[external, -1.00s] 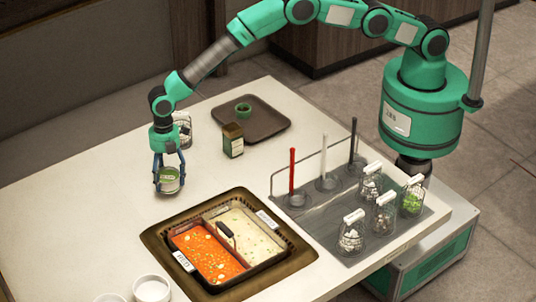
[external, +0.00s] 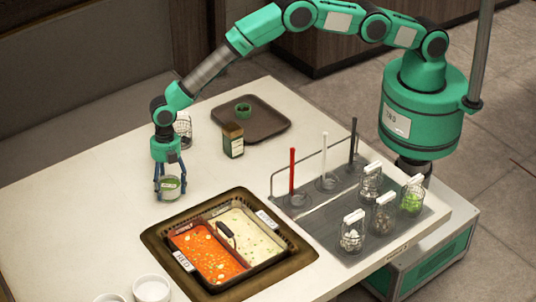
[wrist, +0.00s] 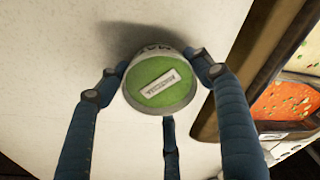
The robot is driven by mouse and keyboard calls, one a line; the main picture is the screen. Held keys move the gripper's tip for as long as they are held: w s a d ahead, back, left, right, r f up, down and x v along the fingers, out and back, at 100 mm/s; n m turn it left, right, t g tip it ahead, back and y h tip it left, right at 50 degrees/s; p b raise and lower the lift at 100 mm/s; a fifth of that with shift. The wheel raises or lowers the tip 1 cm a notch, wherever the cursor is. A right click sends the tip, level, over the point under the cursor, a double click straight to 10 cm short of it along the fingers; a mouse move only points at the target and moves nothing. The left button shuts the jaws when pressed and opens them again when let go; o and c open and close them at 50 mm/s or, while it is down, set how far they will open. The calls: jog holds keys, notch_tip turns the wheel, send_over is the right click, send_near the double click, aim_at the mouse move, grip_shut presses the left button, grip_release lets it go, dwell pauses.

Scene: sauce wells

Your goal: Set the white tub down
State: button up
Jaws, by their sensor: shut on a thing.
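The white tub (external: 171,194) has a green top with a small white label. It also shows in the wrist view (wrist: 160,84), upright or nearly so, with a shadow on the table beside it. My gripper (external: 170,187) points down with its blue fingers around the tub and is shut on it. In the wrist view the fingertips (wrist: 155,80) touch the tub's sides. The tub is low over the pale table (external: 95,205), left of the sauce pan. I cannot tell whether its base touches the table.
The two-well sauce pan (external: 160,243) with orange and cream sauces sits on the right. White bowls (external: 151,290) stand at the front. A wire basket (external: 184,130), a box (external: 233,141) and a brown tray (external: 268,122) are behind. Table to the left is clear.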

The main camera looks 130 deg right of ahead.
jog(key=o, duration=1.3)
notch_tip(320, 180, up, 12)
jog(key=d+p, duration=0.1)
jog(key=shift+s+p, duration=0.3)
jog(key=shift+s, duration=0.15)
jog(key=shift+r, duration=0.1)
